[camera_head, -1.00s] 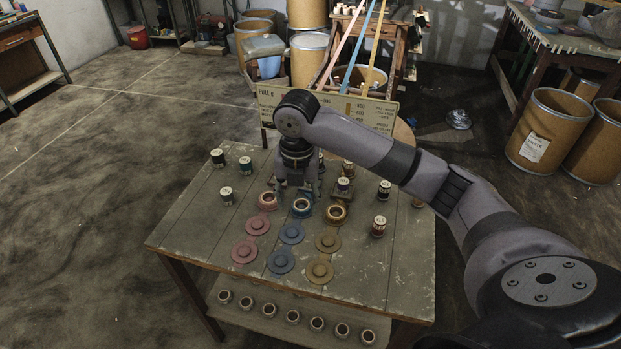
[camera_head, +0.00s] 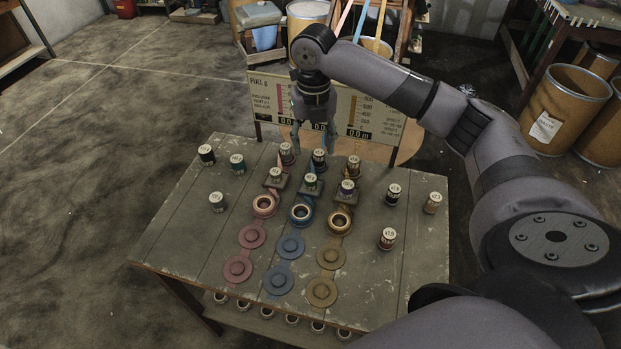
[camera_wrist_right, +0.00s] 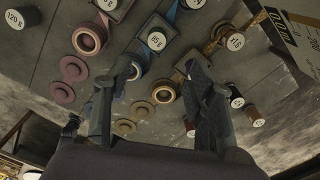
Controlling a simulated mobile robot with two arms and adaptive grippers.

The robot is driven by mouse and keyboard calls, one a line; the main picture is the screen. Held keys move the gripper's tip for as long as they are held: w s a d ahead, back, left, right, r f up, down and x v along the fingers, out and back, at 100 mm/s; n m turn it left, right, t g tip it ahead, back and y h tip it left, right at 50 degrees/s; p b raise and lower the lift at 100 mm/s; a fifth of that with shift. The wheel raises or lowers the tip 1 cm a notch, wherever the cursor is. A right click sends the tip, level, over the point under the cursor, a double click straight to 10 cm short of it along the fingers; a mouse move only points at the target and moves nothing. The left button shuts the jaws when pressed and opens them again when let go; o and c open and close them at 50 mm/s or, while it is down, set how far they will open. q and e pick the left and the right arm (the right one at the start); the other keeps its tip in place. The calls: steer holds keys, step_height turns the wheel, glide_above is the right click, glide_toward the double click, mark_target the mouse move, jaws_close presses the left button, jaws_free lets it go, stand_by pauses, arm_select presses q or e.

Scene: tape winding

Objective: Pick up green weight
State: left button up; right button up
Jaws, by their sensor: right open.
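Several small label-topped weights stand on the table. One in the middle of the nearer row, on a small square stand, looks greenish (camera_head: 310,186); its colour is hard to be sure of at this size. A teal-looking weight (camera_head: 237,165) stands at the left. My right gripper (camera_head: 313,141) points down over the far side of the table, behind the middle weights, open and empty. In the right wrist view its two fingers (camera_wrist_right: 165,66) are spread apart, with a labelled weight (camera_wrist_right: 157,42) beyond and between them. My left gripper is out of view.
Pink (camera_head: 265,205), blue (camera_head: 301,214) and gold (camera_head: 339,220) rings lie in front of the weights, with flat discs nearer. A signboard (camera_head: 268,100) stands at the table's far edge. The left front of the table (camera_head: 185,245) is clear.

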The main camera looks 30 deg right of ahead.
glide_above(311, 178)
steer(key=f, duration=0.6)
steer(key=shift+d+f, duration=0.3)
steer(key=shift+f, duration=0.5)
steer(key=shift+a+f, duration=0.15)
steer(key=shift+f, duration=0.25)
step_height(311, 178, down, 4)
steer(key=shift+a+f+p, duration=0.1)
steer(key=shift+a+p, duration=0.05)
steer(key=shift+p, duration=0.3)
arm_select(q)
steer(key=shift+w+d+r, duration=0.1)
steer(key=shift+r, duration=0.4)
arm_select(e)
jaws_close()
